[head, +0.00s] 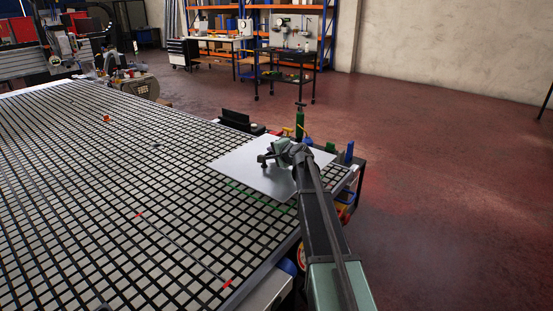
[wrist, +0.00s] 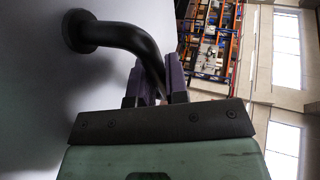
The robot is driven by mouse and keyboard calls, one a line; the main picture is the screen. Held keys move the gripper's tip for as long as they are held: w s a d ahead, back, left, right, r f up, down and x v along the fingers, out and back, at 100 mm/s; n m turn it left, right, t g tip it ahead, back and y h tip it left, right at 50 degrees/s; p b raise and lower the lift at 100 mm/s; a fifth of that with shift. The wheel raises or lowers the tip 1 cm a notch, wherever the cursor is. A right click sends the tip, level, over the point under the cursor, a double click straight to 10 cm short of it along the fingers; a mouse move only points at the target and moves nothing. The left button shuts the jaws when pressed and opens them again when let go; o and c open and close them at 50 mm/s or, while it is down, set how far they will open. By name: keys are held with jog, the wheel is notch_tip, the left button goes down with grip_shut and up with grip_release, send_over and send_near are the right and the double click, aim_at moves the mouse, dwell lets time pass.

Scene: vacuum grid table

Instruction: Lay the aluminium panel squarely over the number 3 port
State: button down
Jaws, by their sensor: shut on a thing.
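The aluminium panel (head: 238,166) is a flat pale grey sheet over the far right corner of the grid table (head: 130,185). In the wrist view the panel (wrist: 45,120) fills the left side. A black bent handle (wrist: 115,32) stands up from its face. My gripper (head: 281,154) is at this handle, and in the wrist view its two dark purple fingers (wrist: 160,82) are shut on the handle. Whether the panel touches the grid or hangs just above it, I cannot tell. Green lines (head: 268,200) show on the grid along its near edge. No port number is legible.
Red marks (head: 227,284) lie on the near grid, and a small orange thing (head: 106,118) lies farther off. A black box (head: 236,121) stands behind the panel. Green and blue items (head: 349,152) are beside the table's right edge. The left and middle grid is mostly clear.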

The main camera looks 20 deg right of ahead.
jog(key=shift+w+d+f, duration=0.2)
jog(key=shift+w+d, duration=0.3)
jog(key=shift+d, duration=0.35)
jog(key=shift+s, duration=0.1)
notch_tip(320, 180, down, 8)
jog(key=b, duration=0.7)
jog(key=shift+r+b, duration=0.2)
jog(key=shift+b, duration=0.2)
jog(key=shift+f+b, duration=0.7)
jog(key=shift+f, duration=0.05)
jog(key=c, duration=1.1)
grip_release()
jog(key=shift+r, duration=0.1)
jog(key=shift+o, duration=0.2)
jog(key=shift+s, duration=0.1)
